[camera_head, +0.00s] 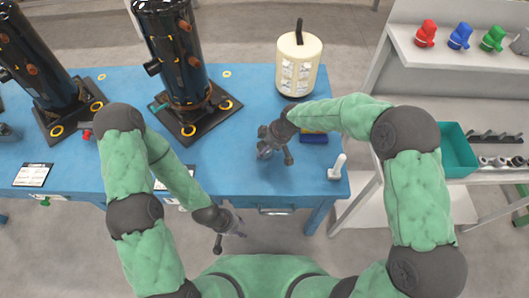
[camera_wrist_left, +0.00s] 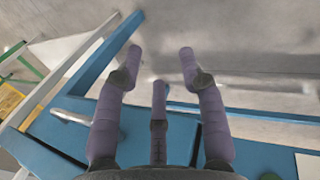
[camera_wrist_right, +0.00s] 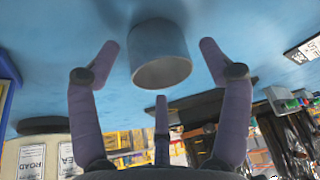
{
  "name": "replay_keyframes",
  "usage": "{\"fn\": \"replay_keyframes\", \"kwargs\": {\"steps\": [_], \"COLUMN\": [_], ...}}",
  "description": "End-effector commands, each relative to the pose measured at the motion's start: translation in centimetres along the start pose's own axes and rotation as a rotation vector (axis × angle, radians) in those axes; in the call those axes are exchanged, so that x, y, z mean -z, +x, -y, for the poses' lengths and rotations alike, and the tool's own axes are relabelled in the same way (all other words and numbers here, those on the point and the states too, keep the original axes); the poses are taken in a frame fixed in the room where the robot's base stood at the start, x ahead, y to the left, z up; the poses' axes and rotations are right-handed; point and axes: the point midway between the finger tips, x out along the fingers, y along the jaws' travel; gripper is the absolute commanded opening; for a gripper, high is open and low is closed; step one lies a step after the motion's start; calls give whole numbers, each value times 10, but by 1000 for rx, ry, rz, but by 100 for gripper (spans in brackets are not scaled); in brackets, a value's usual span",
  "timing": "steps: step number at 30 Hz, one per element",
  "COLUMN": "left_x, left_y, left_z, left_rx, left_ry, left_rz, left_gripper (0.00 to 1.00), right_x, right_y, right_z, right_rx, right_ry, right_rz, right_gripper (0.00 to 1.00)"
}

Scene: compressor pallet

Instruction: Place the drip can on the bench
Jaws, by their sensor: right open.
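The drip can appears to be the blue-grey, open-mouthed cylinder (camera_wrist_right: 160,58) in the right wrist view. It is against the blue bench (camera_head: 235,100) surface, between the spread fingers of my right gripper (camera_wrist_right: 160,55), with visible gaps on both sides. In the head view my right gripper (camera_head: 272,145) is low over the bench's right part and I cannot clearly make out the can there. My left gripper (camera_head: 232,233) is open and empty in front of the bench's front edge; its spread fingers also show in the left wrist view (camera_wrist_left: 160,60).
A cream canister (camera_head: 298,68) stands at the bench's back right. Two dark cylinders (camera_head: 178,55) (camera_head: 38,60) stand on plates at left. A white bottle (camera_head: 337,167) is at the right corner. A shelf (camera_head: 450,55) with coloured items stands right. The bench's middle front is mostly clear.

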Motion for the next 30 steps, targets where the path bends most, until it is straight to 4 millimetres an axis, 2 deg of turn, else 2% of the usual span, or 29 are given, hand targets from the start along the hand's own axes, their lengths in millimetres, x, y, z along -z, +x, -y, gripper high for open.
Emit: {"fn": "replay_keyframes", "kwargs": {"steps": [1, 3, 10, 15, 16, 20, 21, 30], "left_x": [0, 0, 0, 0, 0, 0, 0, 0], "left_y": [5, 7, 5, 5, 5, 5, 5, 4], "left_z": [2, 2, 2, 2, 2, 2, 2, 1], "left_rx": [0, 0, 0, 0, 0, 0, 0, 0], "left_ry": [0, 0, 0, 0, 0, 0, 0, 0], "left_rz": [0, 0, 0, 0, 0, 0, 0, 0], "left_gripper": [40, 40, 40, 40, 40, 40, 40, 40], "right_x": [-1, -1, 0, 0, 0, 0, 0, 1], "right_y": [10, 13, 13, 13, 13, 13, 13, 9], "right_z": [0, 0, 0, 0, 0, 0, 0, 0], "right_rx": [1, 0, 0, 0, 0, 0, 0, 0], "right_ry": [-1, -1, -1, -1, -1, -1, -1, -1], "right_rz": [1, 0, 0, 0, 0, 0, 0, 0], "right_gripper": [78, 78, 78, 30, 24, 23, 18, 18]}}
